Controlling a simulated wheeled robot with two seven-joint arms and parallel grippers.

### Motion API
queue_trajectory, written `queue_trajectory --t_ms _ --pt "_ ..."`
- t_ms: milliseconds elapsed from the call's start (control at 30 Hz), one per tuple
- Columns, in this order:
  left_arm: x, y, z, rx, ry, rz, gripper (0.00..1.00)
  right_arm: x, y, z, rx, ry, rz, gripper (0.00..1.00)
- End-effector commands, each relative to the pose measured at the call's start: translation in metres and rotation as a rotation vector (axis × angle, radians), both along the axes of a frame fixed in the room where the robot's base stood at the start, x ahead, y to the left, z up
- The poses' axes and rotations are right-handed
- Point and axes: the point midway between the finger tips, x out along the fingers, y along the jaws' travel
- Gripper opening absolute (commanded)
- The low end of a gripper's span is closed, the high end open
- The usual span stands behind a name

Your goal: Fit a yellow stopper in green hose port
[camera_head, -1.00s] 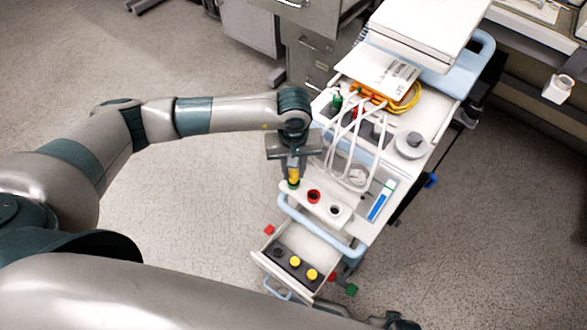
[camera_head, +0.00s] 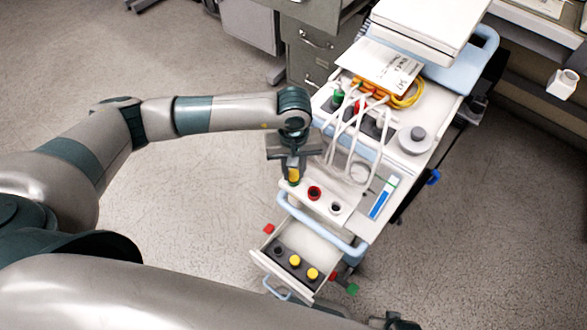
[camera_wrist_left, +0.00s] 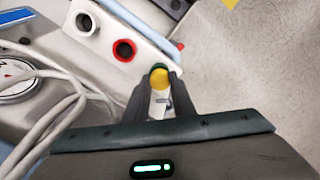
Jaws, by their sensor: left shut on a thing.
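My left gripper (camera_head: 293,172) points down at the near left corner of the white cart and is shut on a yellow stopper (camera_head: 294,175). The stopper also shows between the fingertips in the left wrist view (camera_wrist_left: 159,79). The green hose port (camera_head: 293,184) lies directly under the stopper, mostly hidden; a thin green edge shows there. I cannot tell how deep the stopper sits in it. Beside it in the row are a red-ringed port (camera_head: 314,193) and a white-ringed port (camera_head: 336,207). My right gripper is not in view.
An open drawer (camera_head: 258,257) below holds two yellow stoppers (camera_head: 295,260) beside a dark empty hole. A blue handle rail (camera_head: 320,230) runs along the cart's front. White hoses (camera_head: 345,135) loop over the cart top, close to the left gripper. Floor left of the cart is clear.

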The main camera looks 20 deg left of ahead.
Motion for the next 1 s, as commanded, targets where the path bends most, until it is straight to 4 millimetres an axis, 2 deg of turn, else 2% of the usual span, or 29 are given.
queue_trajectory --t_ms 67,100,167,200,667,867,1000 --pt "0.0 0.0 -0.003 0.0 0.0 0.0 0.0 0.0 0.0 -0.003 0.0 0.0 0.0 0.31" --pt "0.0 0.0 -0.002 0.0 0.0 0.0 0.28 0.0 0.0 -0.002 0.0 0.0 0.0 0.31" --pt "0.0 0.0 -0.001 0.0 0.0 0.0 0.42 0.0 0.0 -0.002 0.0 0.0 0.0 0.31" --pt "0.0 0.0 -0.001 0.0 0.0 0.0 0.45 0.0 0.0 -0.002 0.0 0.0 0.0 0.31" --pt "0.001 0.0 0.005 0.0 -0.001 0.0 0.45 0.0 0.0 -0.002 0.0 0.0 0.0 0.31" --pt "0.001 0.0 0.027 -0.001 -0.004 0.0 0.45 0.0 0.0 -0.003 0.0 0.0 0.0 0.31" --pt "0.001 0.0 0.052 -0.001 -0.004 -0.001 0.45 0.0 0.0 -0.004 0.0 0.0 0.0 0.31"
